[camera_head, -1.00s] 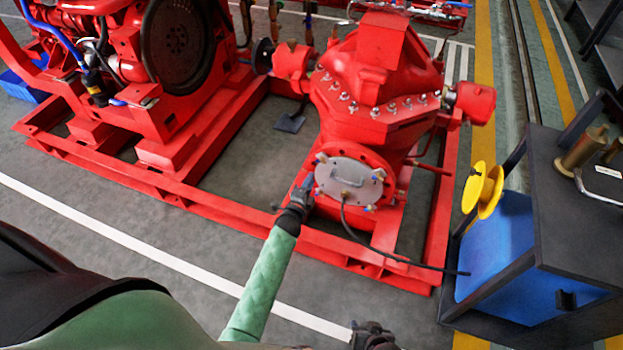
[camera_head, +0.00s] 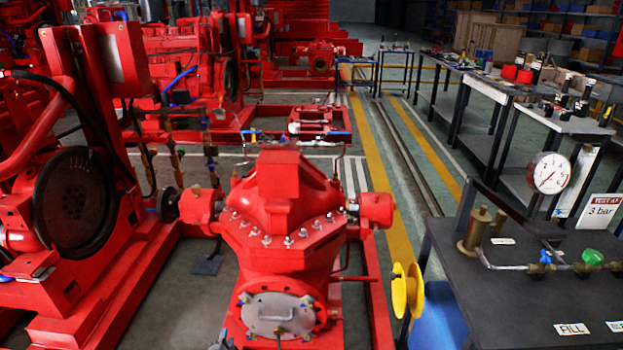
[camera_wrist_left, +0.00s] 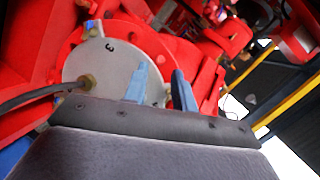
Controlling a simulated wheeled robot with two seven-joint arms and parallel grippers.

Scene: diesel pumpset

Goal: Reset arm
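The task names only my arm. In the head view my left gripper (camera_head: 222,342) shows as a small dark shape at the bottom edge, left of the round grey cover plate (camera_head: 278,315) on the red pump (camera_head: 285,225). In the left wrist view two blue-tinted fingers of the left gripper (camera_wrist_left: 160,80) stand apart with nothing seen between them. The grey plate (camera_wrist_left: 100,62), marked 3, lies behind the fingers; I cannot tell whether they touch it. My right gripper is not in view.
A black hose (camera_wrist_left: 35,98) runs from a brass fitting (camera_wrist_left: 87,82) on the plate. A yellow reel (camera_head: 406,290) and a dark bench (camera_head: 540,300) with a pressure gauge (camera_head: 548,173) stand to the right. A red engine (camera_head: 85,200) stands left. A floor aisle lies behind.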

